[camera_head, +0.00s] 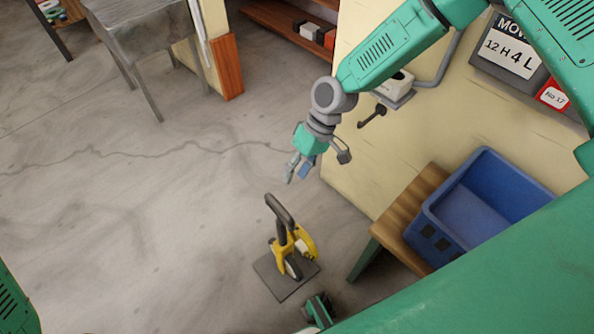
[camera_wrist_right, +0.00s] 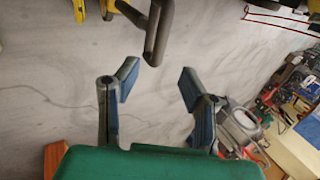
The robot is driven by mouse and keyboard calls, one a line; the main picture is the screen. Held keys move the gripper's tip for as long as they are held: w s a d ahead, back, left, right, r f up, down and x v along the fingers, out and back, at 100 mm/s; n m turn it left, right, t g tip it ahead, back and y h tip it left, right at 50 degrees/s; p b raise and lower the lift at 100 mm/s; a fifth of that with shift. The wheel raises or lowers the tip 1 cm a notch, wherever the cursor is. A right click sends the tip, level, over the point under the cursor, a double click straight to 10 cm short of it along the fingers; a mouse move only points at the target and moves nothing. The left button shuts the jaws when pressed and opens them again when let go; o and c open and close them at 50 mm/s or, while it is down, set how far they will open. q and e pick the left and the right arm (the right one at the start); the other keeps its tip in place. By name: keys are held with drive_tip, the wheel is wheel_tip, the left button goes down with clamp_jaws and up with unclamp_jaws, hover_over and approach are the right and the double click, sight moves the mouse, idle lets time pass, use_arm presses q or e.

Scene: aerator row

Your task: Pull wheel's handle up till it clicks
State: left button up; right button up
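The wheel (camera_head: 292,266) is a small yellow-framed unit on a dark square plate (camera_head: 268,279) on the floor. Its dark grey handle (camera_head: 279,210) rises from the yellow frame and leans up and to the left. My right gripper (camera_head: 300,168) is above and beyond the handle, apart from it. In the right wrist view its blue-padded fingers (camera_wrist_right: 158,86) are spread with nothing between them. The handle (camera_wrist_right: 157,32) shows there ahead of the fingertips. Yellow parts show at that view's top edge.
A blue crate (camera_head: 545,190) sits on a wooden bench (camera_head: 410,205) at right. The cream wall (camera_head: 450,120) carries a sign (camera_head: 510,50) and a hooked bracket (camera_head: 372,116). A grey table (camera_head: 135,25) stands at upper left. The floor left of the wheel is clear.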

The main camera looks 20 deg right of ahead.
sight(281, 205)
drive_tip(key=b+x, duration=0.5)
drive_tip(key=x, duration=0.4)
drive_tip(key=shift+s+f+b, duration=0.1)
drive_tip(key=shift+f+b, duration=0.05)
drive_tip(key=shift+b, duration=0.15)
drive_tip(key=shift+b+x, duration=0.6)
drive_tip(key=shift+x, duration=0.65)
drive_tip(key=shift+a, duration=0.1)
clamp_jaws()
